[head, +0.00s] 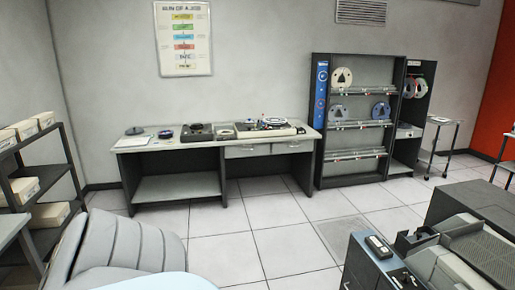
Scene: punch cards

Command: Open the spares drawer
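A long workbench (150,146) with a pale top and dark frame stands against the back wall in the head view. Two pale drawer fronts sit side by side under the right part of its top: a left drawer (247,151) and a right drawer (293,147). Both look shut. I cannot read any label on them, so I cannot tell which is the spares drawer. Neither of my grippers is in view.
A grey padded chair (125,240) stands at the lower left, beside a dark shelf rack (68,165). A dark machine (480,205) fills the lower right. A reel rack (350,105) stands right of the bench. Tiled floor (265,235) before the drawers is clear.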

